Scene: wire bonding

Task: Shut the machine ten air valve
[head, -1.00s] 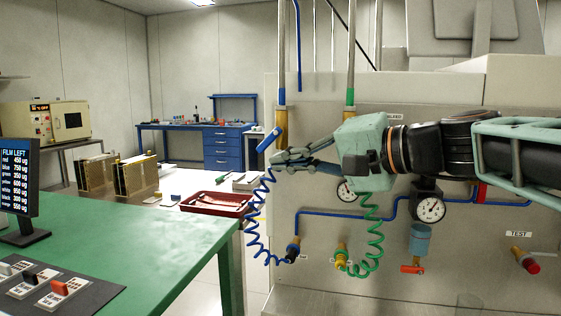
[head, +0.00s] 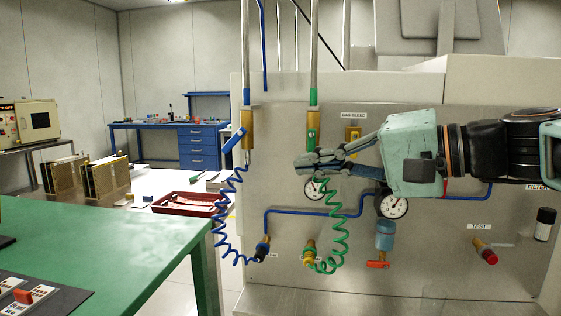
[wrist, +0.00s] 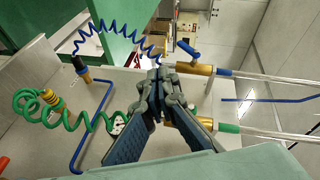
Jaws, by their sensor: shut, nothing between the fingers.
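A brass valve with a blue lever (head: 235,138) is on the left pipe, which has a blue band. The lever slants down to the left, away from the pipe. In the wrist view this blue lever (wrist: 187,48) is just beyond and right of the fingertips. A second brass valve with a green lever (head: 312,138) is on the pipe to its right; its lever lies along the pipe. No machine number is readable on either. My gripper (head: 299,164) is shut and empty, just below the green-levered valve and right of the blue lever. It also shows in the wrist view (wrist: 157,74).
A blue coiled hose (head: 222,215) and a green coiled hose (head: 343,235) hang below, the green one close under my gripper. Gauges (head: 393,206) and a red-handled valve (head: 378,264) are lower on the panel. A green table (head: 130,240) stands at the left.

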